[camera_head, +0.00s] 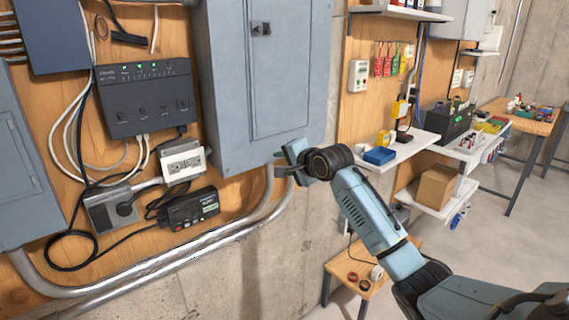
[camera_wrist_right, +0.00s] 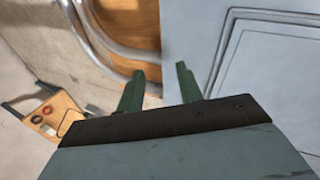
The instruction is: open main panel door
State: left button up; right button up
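The main panel (camera_head: 215,90) is a large grey metal box on the wall at the top centre of the head view. Its door (camera_head: 283,85) looks closed, with a small dark latch (camera_head: 261,28) near the upper left of the door. My right gripper (camera_head: 283,162) is by the panel's lower edge, well below the latch. In the right wrist view its two green fingers (camera_wrist_right: 160,72) stand apart with nothing between them. The panel's grey door (camera_wrist_right: 275,75) also fills the right of that view. I cannot tell whether the gripper touches the panel. My left gripper is not in view.
Metal conduits (camera_head: 200,247) run below the panel. A black router (camera_head: 146,97), cables and outlets hang left of it. A shelf (camera_head: 400,150) with small items juts out on the right. A small wooden stool (camera_head: 345,270) stands below, near my right arm.

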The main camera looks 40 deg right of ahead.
dwell(0.3)
jog(key=s+a+f+n+g+b, duration=0.1)
jog(key=s+f+n+g+b, duration=0.15)
jog(key=f, duration=2.15)
jog(key=s+a+f+n+g, duration=0.2)
jog(key=s+f, duration=0.4)
jog(key=f, duration=0.5)
jog(key=s+a+f+n+g, duration=0.25)
jog(key=s+f, duration=0.45)
jog(key=f, duration=0.4)
jog(key=s+a+f+n+g+b, duration=0.1)
jog(key=s+a+f+n, duration=0.2)
jog(key=s+f, duration=0.55)
jog(key=s+a+f+n+g+b, duration=0.1)
jog(key=s+a+f+n+g, duration=0.15)
jog(key=s+f, duration=0.6)
jog(key=s+a+f+n+b, duration=0.1)
jog(key=s+a+f+n, duration=0.3)
jog(key=s, duration=0.9)
jog(key=s+a+f+n+g, duration=0.1)
jog(key=s+f, duration=0.1)
jog(key=s, duration=0.4)
jog(key=s+a+f+n+g+b, duration=0.1)
jog(key=s+a+f, duration=0.1)
jog(key=s, duration=0.5)
jog(key=shift+s+a, duration=0.25)
